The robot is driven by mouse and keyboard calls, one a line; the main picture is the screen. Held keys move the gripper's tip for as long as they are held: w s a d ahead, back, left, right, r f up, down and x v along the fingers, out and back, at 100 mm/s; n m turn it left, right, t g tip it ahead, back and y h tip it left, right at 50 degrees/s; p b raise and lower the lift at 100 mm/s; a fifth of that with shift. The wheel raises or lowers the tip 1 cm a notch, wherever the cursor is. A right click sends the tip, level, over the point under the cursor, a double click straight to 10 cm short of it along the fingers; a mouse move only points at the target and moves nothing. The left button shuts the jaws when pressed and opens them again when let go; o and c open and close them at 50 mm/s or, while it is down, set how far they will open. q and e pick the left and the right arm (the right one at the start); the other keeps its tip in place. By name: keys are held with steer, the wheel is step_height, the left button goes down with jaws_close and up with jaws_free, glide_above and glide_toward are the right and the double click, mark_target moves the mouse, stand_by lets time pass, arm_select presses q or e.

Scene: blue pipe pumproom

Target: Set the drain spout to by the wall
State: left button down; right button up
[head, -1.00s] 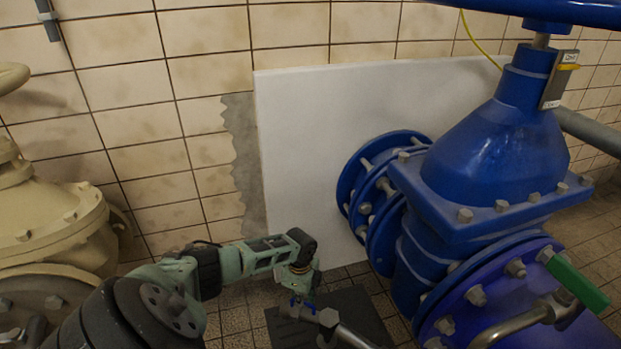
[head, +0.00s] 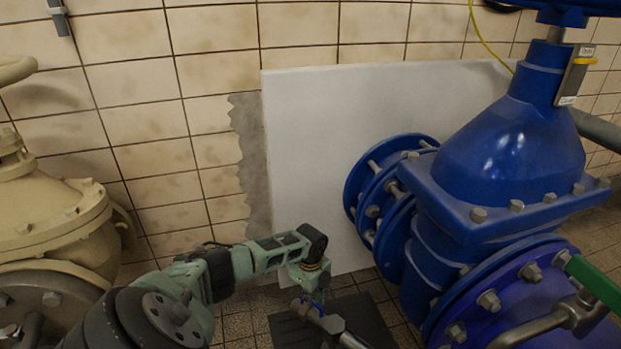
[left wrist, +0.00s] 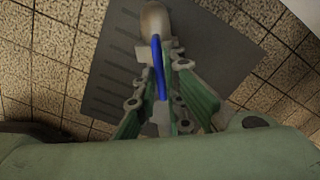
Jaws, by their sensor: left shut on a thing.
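The drain spout (head: 345,338) is a grey metal pipe low in front of the blue valve, with a blue lever-like part by its end. In the left wrist view, the rounded grey spout (left wrist: 154,20) shows at the top, with the narrow blue part (left wrist: 158,68) running from it down to my fingers. My left gripper (head: 313,296) is low at the spout. Its fingers also show in the left wrist view (left wrist: 160,108), closed around the spout's fitting. The exact contact is partly hidden. My right gripper is not in view.
A large blue valve (head: 500,160) stands close on the right. A pipe with a green handle (head: 594,283) is in front of it. A white panel (head: 330,130) leans at the tiled wall. A beige valve (head: 45,220) stands left. A dark grate (head: 365,312) lies on the floor.

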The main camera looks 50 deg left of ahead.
arm_select(q)
steer(key=c, duration=1.9)
jaws_free()
steer(key=shift+s+d+f, duration=0.1)
steer(key=shift+d, duration=0.05)
step_height(320, 180, up, 12)
steer(key=shift+r, duration=0.1)
steer(key=shift+s, duration=0.1)
